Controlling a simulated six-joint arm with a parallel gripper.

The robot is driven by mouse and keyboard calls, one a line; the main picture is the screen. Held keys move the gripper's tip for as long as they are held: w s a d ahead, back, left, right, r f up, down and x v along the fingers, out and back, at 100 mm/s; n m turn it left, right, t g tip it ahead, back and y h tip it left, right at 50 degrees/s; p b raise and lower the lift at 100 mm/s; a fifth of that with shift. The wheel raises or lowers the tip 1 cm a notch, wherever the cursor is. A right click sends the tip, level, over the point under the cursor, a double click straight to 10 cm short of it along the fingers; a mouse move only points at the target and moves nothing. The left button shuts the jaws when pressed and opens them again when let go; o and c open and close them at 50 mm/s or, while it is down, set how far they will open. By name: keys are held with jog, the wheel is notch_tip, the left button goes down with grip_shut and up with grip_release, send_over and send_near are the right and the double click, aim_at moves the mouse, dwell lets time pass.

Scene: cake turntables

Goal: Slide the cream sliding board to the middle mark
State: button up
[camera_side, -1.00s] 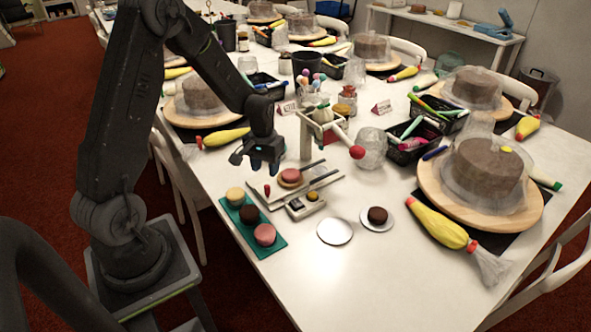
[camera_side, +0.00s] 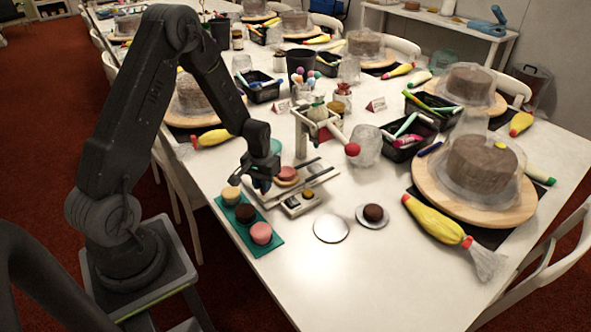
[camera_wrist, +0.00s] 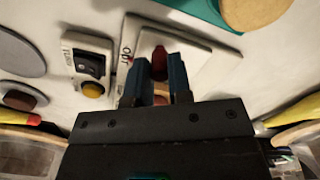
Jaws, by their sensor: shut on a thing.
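The cream sliding board (camera_wrist: 205,62) shows in the wrist view, with a red knob (camera_wrist: 160,62) at its near end. My gripper (camera_wrist: 160,72) has its two blue-grey fingers on either side of this knob and is shut on it. Black lettering that looks like "OUT" is on the pale base beside the left finger. In the side view my gripper (camera_side: 262,186) is low at the left end of the railed slide, hiding the knob. A pink-topped cake (camera_side: 287,173) sits on the slide between dark rails. I cannot make out the middle mark.
A teal mat (camera_side: 268,247) with three small cakes lies just in front of my gripper. A switch box (camera_side: 299,205) adjoins the slide. A stand with a red-tipped lever (camera_side: 352,149) rises behind. A white disc (camera_side: 331,228) and a saucer (camera_side: 382,219) with a chocolate cake lie right.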

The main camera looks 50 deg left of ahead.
aim_at(297, 175)
jog(key=shift+w, duration=0.15)
jog(key=shift+c, duration=0.2)
jog(key=shift+w, duration=5.9)
jog(key=shift+w+r, duration=0.1)
jog(key=o, duration=0.8)
jog(key=shift+c, duration=0.2)
